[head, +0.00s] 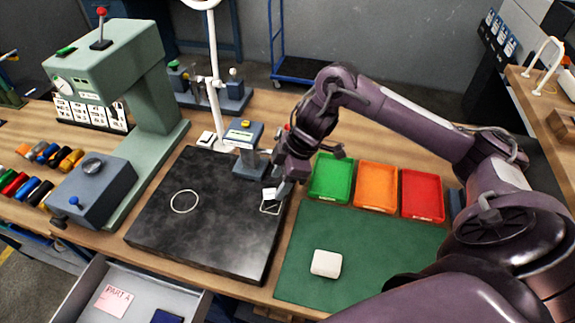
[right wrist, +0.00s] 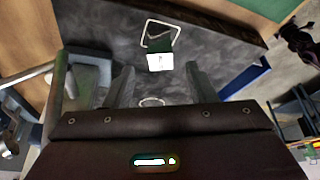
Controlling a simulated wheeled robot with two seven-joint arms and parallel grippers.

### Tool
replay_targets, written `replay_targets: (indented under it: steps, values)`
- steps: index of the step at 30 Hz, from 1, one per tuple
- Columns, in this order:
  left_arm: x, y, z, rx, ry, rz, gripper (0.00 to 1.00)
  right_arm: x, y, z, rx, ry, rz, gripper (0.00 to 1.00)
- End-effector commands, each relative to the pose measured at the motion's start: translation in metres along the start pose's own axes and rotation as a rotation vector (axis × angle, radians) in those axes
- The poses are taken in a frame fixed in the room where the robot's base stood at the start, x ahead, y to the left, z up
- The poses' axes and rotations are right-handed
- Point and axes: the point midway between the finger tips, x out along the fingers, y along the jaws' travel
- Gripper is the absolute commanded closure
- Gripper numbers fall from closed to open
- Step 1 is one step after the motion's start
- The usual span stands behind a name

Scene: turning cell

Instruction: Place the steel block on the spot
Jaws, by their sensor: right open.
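A small bright steel block (head: 269,193) stands on the black stone plate (head: 215,235), by the edge of a white square outline (head: 271,210). In the right wrist view the block (right wrist: 160,62) shows just beyond my fingertips, overlapping one side of the square outline (right wrist: 145,40). A white circle outline (head: 185,201) is marked further left on the plate; its edge also shows in the right wrist view (right wrist: 152,101). My right gripper (head: 279,183) is open and empty, close above the block, its two fingers (right wrist: 160,75) apart. My left gripper is out of view.
A grey-blue gauge stand (head: 247,150) stands close behind the gripper. Green (head: 331,178), orange (head: 376,186) and red (head: 422,194) trays lie to the right. A white block (head: 326,263) sits on the green mat (head: 385,255). A green press (head: 130,90) stands left. The plate's middle is clear.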

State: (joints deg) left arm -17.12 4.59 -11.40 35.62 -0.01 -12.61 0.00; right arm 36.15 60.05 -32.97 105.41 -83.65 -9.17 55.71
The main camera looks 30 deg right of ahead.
Motion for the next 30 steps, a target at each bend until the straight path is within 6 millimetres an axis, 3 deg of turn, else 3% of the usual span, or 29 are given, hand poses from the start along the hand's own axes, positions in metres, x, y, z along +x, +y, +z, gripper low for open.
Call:
replay_targets:
  steps: [3, 9, 30]
  values:
    - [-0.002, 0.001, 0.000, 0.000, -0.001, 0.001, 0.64, -0.026, 0.001, 0.000, -0.002, -0.003, 0.006, 0.49]
    - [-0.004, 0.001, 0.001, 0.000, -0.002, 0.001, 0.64, -0.050, 0.000, 0.000, -0.001, -0.001, 0.001, 0.49]
    - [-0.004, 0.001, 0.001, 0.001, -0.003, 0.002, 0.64, -0.054, 0.000, 0.000, 0.001, 0.000, -0.001, 0.49]
